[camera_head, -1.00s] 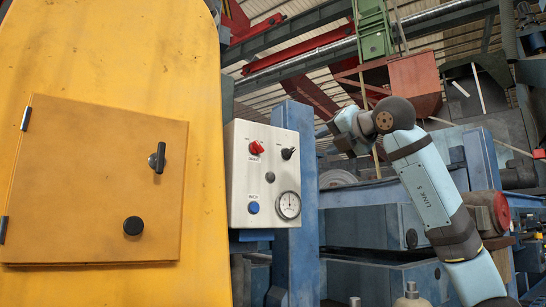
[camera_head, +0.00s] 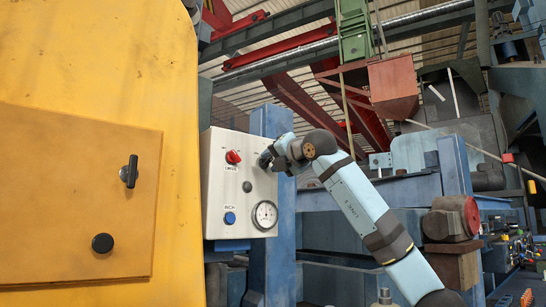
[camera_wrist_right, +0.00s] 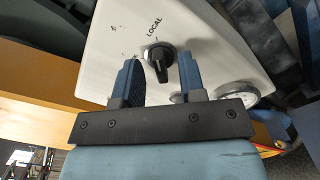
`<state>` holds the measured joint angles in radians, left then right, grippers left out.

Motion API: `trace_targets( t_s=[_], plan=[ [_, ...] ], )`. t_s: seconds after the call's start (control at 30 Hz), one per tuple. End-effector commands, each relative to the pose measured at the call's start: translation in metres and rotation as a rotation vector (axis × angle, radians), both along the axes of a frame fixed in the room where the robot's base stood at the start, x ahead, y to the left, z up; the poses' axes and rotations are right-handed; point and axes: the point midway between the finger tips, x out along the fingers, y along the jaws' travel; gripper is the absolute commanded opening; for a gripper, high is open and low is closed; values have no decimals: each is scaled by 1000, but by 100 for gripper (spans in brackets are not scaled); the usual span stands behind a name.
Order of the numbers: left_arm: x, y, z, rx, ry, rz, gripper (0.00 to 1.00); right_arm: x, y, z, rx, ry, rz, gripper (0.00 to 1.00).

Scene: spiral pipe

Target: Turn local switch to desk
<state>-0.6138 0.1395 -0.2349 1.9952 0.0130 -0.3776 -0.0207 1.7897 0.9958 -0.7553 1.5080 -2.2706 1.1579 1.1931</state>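The local switch (camera_wrist_right: 160,65) is a black knob on the white control panel (camera_head: 216,180), under the printed word LOCAL in the right wrist view. My right gripper (camera_wrist_right: 158,70) is open, with one blue finger on each side of the knob; I cannot tell whether they touch it. In the head view my right gripper (camera_head: 267,158) is at the panel's upper right and hides the switch. The other label near the knob is too small to read. My left gripper is not in view.
The panel also carries a red knob (camera_head: 233,157), a blue button (camera_head: 230,218) and a round gauge (camera_head: 265,214), with the gauge close below the gripper. A yellow cabinet (camera_head: 75,200) stands left of the panel. A blue post (camera_head: 270,265) stands behind it.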

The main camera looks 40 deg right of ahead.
Motion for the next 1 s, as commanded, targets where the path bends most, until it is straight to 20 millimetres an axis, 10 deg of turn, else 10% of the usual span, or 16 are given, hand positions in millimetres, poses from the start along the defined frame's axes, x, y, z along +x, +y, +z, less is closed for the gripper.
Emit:
trace_targets(
  t_s=[0.3,0.47,1.0],
  plan=[
    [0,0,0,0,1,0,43,2,0,0,-1,0,0,35],
    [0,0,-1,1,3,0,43,2,0,0,0,0,0,0],
    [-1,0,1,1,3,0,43,3,1,0,-112,14,1,0]
  ],
)
